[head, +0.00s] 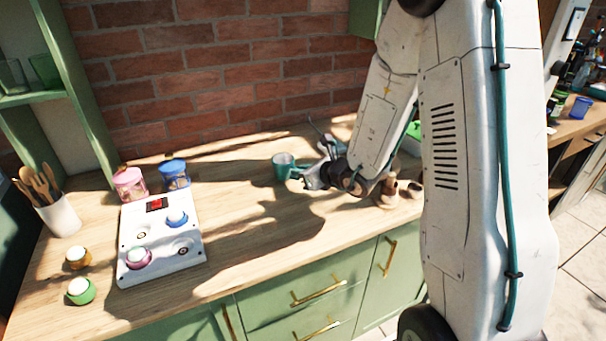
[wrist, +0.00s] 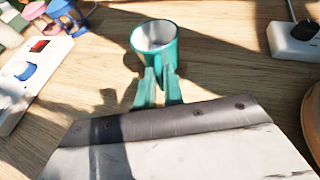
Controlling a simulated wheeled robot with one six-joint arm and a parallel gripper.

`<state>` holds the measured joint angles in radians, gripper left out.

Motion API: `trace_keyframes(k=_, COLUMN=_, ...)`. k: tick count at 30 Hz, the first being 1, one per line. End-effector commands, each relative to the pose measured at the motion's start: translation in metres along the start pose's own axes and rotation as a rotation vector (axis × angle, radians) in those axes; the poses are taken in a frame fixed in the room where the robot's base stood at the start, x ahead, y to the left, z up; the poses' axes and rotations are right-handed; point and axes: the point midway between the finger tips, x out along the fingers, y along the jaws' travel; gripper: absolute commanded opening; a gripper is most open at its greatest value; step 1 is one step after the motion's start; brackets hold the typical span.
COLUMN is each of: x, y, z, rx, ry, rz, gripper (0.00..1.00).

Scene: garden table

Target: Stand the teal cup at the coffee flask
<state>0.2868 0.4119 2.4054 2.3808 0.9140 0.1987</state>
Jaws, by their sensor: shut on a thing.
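The teal cup (head: 283,167) is upright, toward the back of the wooden counter in the head view. It also shows in the wrist view (wrist: 146,62), with its pale inside visible from above. My gripper (head: 298,174) reaches it from the right in the head view. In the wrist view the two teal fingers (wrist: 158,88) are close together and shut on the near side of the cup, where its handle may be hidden. I cannot tell whether the cup's base touches the counter. I cannot make out a coffee flask in either view.
A white panel box (head: 160,238) with knobs stands left on the counter (head: 240,226). Behind it are a pink-lidded jar (head: 130,184) and a blue-lidded jar (head: 174,174). Small wooden things (head: 388,192) stand beneath my arm. The counter between box and cup is clear.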

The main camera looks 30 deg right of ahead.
Motion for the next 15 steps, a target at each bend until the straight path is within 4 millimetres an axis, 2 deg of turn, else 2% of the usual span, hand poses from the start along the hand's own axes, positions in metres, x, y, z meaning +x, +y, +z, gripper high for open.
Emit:
trace_keyframes(k=4, x=0.0056, y=0.0016, z=-0.0112, rx=0.000, ry=0.001, rz=0.002, gripper=0.00)
trace_keyframes(k=15, x=0.0064, y=0.0012, z=-0.0136, rx=-0.001, ry=-0.001, rz=0.001, gripper=0.00)
